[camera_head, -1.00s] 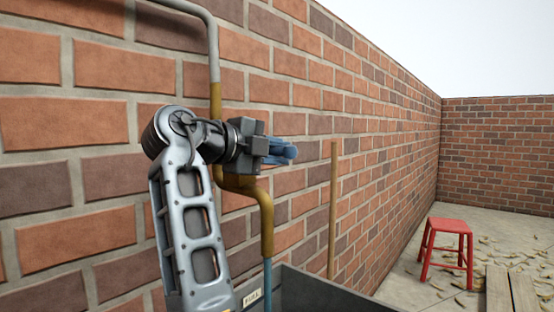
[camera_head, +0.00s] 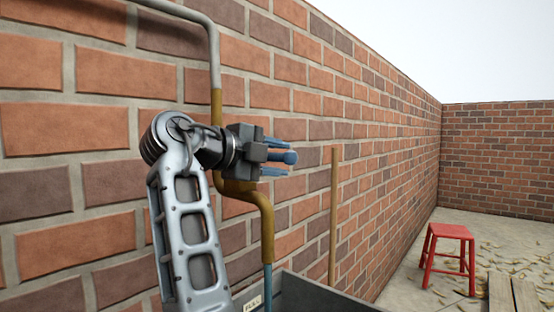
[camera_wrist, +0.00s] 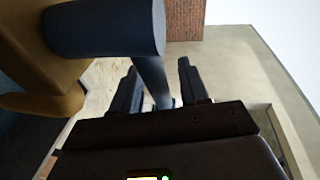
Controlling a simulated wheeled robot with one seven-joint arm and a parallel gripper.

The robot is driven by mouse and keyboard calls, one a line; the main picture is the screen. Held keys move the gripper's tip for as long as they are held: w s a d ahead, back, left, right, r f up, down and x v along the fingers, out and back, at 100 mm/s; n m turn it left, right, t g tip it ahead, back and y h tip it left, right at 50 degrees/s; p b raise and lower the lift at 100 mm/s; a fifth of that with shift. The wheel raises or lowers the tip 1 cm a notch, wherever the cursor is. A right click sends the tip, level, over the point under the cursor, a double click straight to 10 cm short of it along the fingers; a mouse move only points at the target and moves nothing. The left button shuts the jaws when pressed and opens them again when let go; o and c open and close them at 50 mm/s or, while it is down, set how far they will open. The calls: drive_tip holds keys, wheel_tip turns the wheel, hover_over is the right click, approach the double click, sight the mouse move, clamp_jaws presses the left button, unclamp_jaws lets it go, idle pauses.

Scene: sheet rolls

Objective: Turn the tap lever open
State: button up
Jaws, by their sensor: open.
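The blue tap lever shows in the head view as a rounded end (camera_head: 290,157) reaching out between my fingers. In the wrist view a thick dark blue cylinder (camera_wrist: 105,28) continues into a thinner rod (camera_wrist: 150,75) that runs down between the two fingers. The brass tap body and pipe (camera_head: 262,215) stand on the wall behind my gripper. The brass also shows at the left of the wrist view (camera_wrist: 62,70). My gripper (camera_head: 286,157) is open, with one finger on each side of the lever. I cannot tell whether either finger touches it. My wrist hides part of the tap.
The brick wall (camera_head: 80,130) runs close along the left. A dark trough (camera_head: 325,297) lies below the tap. A wooden pole (camera_head: 333,215) leans on the wall just right of it. A red stool (camera_head: 449,245) and planks (camera_head: 500,292) stand farther right.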

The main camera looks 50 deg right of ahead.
drive_tip(key=a+r, duration=0.1)
drive_tip(key=a, duration=0.6)
drive_tip(key=shift+w+a+r, duration=0.15)
drive_tip(key=shift+w, duration=0.2)
